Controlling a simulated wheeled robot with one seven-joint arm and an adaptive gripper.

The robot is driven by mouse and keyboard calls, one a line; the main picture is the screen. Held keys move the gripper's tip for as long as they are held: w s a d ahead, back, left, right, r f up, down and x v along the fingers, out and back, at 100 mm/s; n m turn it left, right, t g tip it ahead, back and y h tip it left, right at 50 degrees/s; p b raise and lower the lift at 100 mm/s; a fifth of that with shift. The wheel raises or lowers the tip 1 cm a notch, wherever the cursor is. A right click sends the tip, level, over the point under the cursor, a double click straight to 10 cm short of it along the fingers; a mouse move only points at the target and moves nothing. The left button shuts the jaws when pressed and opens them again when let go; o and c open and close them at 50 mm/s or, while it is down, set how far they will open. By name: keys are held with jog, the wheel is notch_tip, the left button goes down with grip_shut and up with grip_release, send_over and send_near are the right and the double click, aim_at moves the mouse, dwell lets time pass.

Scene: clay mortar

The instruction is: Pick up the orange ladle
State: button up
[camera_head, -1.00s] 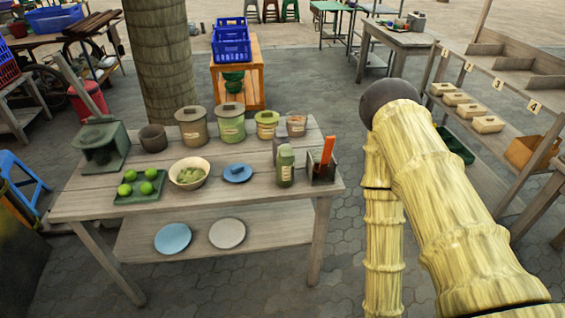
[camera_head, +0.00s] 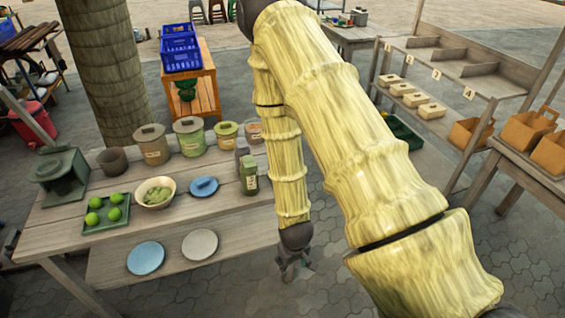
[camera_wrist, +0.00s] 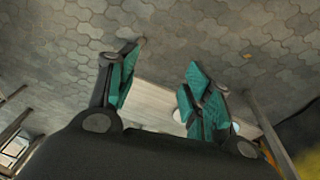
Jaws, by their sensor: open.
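The orange ladle is not visible in either current view. My arm covers the right end of the wooden table (camera_head: 62,238) in the head view, where an orange upright thing stood in a dark holder earlier. My gripper (camera_head: 293,272) hangs low in front of the table's right side, apart from the tabletop. In the wrist view my gripper (camera_wrist: 160,72) is open and empty, with teal pads spread apart over grey paving and a pale plank surface.
On the table are a green bottle (camera_head: 249,176), a blue lid-like dish (camera_head: 203,186), a bowl (camera_head: 154,192), a tray of green fruit (camera_head: 106,228) and lidded pots (camera_head: 189,136). Two plates lie on the lower shelf (camera_head: 112,253). A shelf rack (camera_head: 445,66) stands at right.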

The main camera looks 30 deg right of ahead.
jog(key=w+d+r+m+t+p, duration=0.1)
jog(key=w+d+r+p, duration=0.4)
jog(key=r, duration=0.6)
jog(key=w+d+r+t+p, duration=0.1)
jog(key=w+d+r, duration=0.2)
jog(key=w+r, duration=0.55)
jog(key=w+d+r+m+p, duration=0.1)
jog(key=w+d+r+p, duration=0.3)
jog(key=r, duration=0.9)
jog(key=shift+w+a+p+x, duration=0.15)
jog(key=shift+p+x, duration=0.35)
jog(key=shift+x, duration=1.4)
jog(key=shift+w+a+p+x, duration=0.15)
jog(key=shift+p+x, duration=0.3)
jog(key=shift+x, duration=1.4)
jog(key=shift+w+p+x, duration=0.1)
jog(key=shift+p+x, duration=0.4)
jog(key=shift+x, duration=1.4)
jog(key=shift+r, duration=0.1)
grip_shut()
